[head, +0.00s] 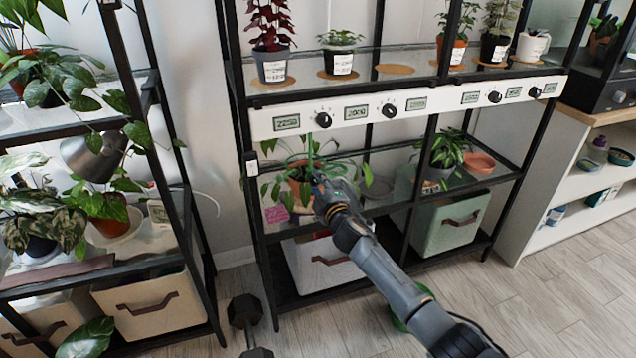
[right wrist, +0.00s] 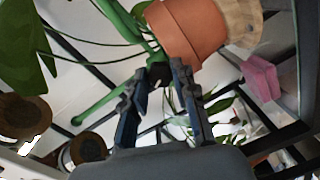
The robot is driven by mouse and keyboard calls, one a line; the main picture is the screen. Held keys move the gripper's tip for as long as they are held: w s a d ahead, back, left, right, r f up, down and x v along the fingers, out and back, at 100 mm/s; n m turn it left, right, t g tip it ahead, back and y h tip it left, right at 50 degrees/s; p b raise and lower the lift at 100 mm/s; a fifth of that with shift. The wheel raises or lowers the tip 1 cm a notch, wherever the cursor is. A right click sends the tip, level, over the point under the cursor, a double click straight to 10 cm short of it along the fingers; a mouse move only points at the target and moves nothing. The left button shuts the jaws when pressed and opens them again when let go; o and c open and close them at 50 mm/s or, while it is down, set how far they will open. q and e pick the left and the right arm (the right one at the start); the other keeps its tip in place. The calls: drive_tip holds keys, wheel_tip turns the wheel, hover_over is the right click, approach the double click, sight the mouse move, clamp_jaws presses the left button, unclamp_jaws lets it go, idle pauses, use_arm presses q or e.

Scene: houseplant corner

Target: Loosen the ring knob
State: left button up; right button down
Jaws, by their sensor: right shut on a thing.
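A small dark knob (right wrist: 159,73) sits by a green support rod (right wrist: 98,106) in the right wrist view, beside a terracotta pot (right wrist: 190,30). My right gripper (right wrist: 159,76) has its two fingertips on either side of the knob and is shut on it. In the head view my right gripper (head: 318,182) reaches to the potted plant on the middle shelf. A green stake (head: 310,150) rises from there. The gripper and arm hide part of the pot (head: 299,190), and the knob cannot be made out there. My left gripper is not in view.
A light panel with several black dials (head: 323,119) runs above the gripper. A pink block (head: 276,214) lies left of the pot. Fabric bins (head: 318,262) stand below. A dumbbell (head: 245,311) lies on the floor. Floor at the right is clear.

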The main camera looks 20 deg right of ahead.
drive_tip(key=n, duration=0.3)
drive_tip(key=shift+n, duration=0.3)
drive_tip(key=n, duration=0.4)
drive_tip(key=shift+h+p, duration=0.3)
drive_tip(key=n, duration=0.3)
drive_tip(key=shift+a, duration=0.1)
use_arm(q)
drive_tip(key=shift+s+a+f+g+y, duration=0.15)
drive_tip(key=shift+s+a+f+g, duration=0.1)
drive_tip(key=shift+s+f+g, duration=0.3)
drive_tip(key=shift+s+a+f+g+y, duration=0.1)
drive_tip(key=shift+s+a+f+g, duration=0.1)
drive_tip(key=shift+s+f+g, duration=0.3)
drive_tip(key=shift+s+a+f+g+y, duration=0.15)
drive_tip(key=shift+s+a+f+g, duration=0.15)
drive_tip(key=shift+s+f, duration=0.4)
use_arm(e)
drive_tip(key=shift+f+n, duration=0.1)
drive_tip(key=shift+n, duration=0.7)
drive_tip(key=c, duration=1.1)
unclamp_jaws()
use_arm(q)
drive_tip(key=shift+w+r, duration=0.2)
use_arm(e)
drive_tip(key=shift+o, duration=0.2)
